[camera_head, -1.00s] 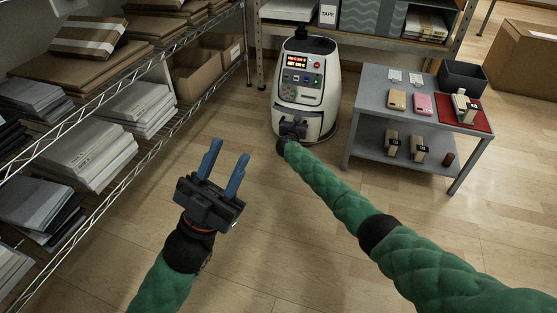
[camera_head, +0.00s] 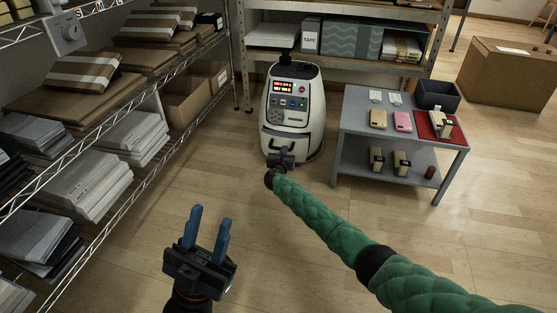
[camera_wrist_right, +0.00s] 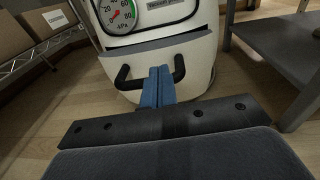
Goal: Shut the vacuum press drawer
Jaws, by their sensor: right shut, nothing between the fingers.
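The vacuum press (camera_head: 296,100) is a white rounded machine with a lit panel, standing on the floor at the back. Its drawer front (camera_head: 303,143) is low on the body. In the right wrist view, the drawer front (camera_wrist_right: 196,55) has a dark seam along its top and a black bar handle (camera_wrist_right: 122,79). How far the drawer stands out is hard to tell. My right gripper (camera_head: 283,152) is shut and empty; its blue fingertips (camera_wrist_right: 160,72) are at the drawer front, between the handle's ends, hiding its middle. My left gripper (camera_head: 209,218) is open and empty over the floor.
A grey table (camera_head: 358,120) with phone cases, a red mat and a dark bin stands right of the press. A wire shelf (camera_head: 150,170) with packages runs along the left. A rack (camera_head: 340,62) is behind. The floor (camera_head: 330,240) in front is clear.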

